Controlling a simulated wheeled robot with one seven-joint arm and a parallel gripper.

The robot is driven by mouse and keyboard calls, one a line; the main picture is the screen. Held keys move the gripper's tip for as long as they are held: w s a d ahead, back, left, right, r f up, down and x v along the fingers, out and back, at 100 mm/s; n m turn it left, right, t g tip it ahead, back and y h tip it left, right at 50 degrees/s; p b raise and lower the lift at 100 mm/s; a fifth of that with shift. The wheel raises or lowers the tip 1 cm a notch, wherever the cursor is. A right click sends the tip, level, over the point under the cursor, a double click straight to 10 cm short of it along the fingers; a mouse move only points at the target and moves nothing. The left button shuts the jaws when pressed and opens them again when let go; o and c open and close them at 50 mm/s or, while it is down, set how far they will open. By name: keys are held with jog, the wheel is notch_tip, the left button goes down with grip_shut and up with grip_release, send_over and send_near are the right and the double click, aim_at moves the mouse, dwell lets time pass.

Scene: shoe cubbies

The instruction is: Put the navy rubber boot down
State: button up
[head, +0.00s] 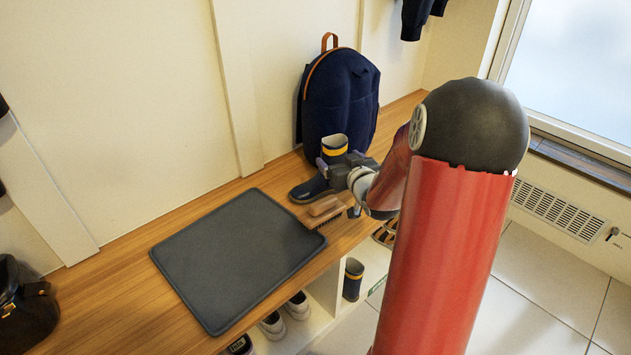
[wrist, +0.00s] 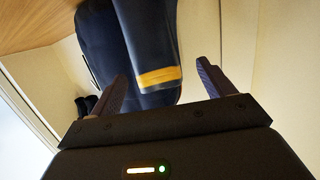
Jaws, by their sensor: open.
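The navy rubber boot (head: 310,189) with a yellow band stands upright on the wooden bench, in front of the navy backpack (head: 341,96). Its shaft and yellow band also show in the wrist view (wrist: 148,45). My gripper (head: 338,166) is at the boot's shaft, coming from the right in the head view. In the wrist view its two fingers (wrist: 162,86) are spread, one on each side of the shaft, with gaps visible. My gripper hides part of the boot in the head view.
A wooden brush (head: 322,211) lies just in front of the boot. A dark grey mat (head: 237,258) covers the bench to the left. A similar boot (head: 352,279) and sneakers (head: 297,306) are in the cubbies below. A black bag (head: 27,312) sits at far left.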

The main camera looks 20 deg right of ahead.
aim_at(334, 157)
jog(key=w, duration=0.2)
jog(key=w+f, duration=0.1)
jog(key=w, duration=0.3)
jog(key=shift+d+f, duration=0.15)
jog(key=shift+f, duration=0.15)
jog(key=shift+s, duration=0.1)
jog(key=c, duration=1.5)
